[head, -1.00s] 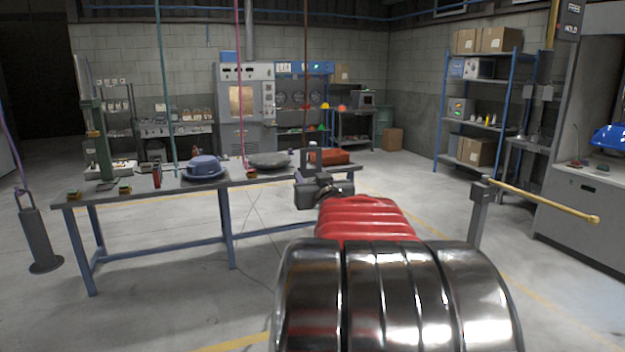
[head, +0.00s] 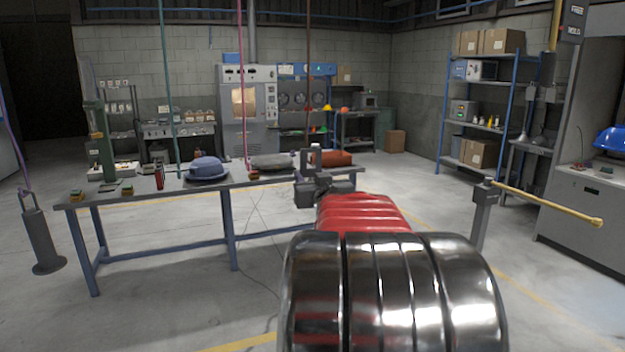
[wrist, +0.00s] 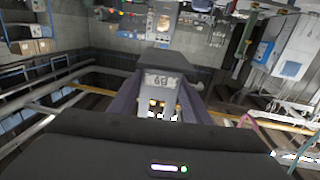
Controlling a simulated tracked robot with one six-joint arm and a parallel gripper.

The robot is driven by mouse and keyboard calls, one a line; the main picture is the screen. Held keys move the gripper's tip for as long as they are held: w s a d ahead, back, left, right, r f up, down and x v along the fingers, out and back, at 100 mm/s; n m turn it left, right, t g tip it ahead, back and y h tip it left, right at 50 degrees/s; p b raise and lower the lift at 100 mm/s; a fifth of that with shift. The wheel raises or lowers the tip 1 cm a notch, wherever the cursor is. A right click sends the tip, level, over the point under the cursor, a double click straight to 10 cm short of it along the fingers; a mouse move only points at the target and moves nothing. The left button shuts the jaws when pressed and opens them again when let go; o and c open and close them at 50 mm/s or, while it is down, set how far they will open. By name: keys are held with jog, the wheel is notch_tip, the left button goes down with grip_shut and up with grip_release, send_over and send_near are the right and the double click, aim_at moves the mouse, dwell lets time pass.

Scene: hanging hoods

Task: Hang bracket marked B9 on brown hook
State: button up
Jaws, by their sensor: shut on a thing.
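The bracket marked B9 (wrist: 165,58) is a dark grey piece with a pale label that reads upside down in the wrist view. My gripper (wrist: 160,105) is shut on it, one finger on each side. In the head view, the bracket (head: 308,160) stands up from my gripper (head: 316,183), with an open frame shape, in front of the table's far right part. The brown line (head: 307,70) hangs from above and runs down behind the bracket. Its hook end is hidden or too small to tell, and so is the gap between them.
The table (head: 200,187) carries a blue hat-shaped thing (head: 206,167), a grey lump (head: 271,161) and a red block (head: 333,158). Teal (head: 166,90) and pink (head: 242,80) lines hang left of the brown one. A yellow bar (head: 548,204) juts out right.

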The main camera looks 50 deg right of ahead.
jog(key=shift+w+d+r, duration=0.1)
jog(key=shift+w+d, duration=0.2)
jog(key=shift+w, duration=0.25)
jog(key=shift+f, duration=1.35)
dwell(0.9)
jog(key=o, duration=1.5)
jog(key=shift+c, duration=0.2)
jog(key=shift+f, duration=0.1)
jog(key=v, duration=1.3)
jog(key=shift+s+a, duration=0.2)
jog(key=shift+s, duration=0.15)
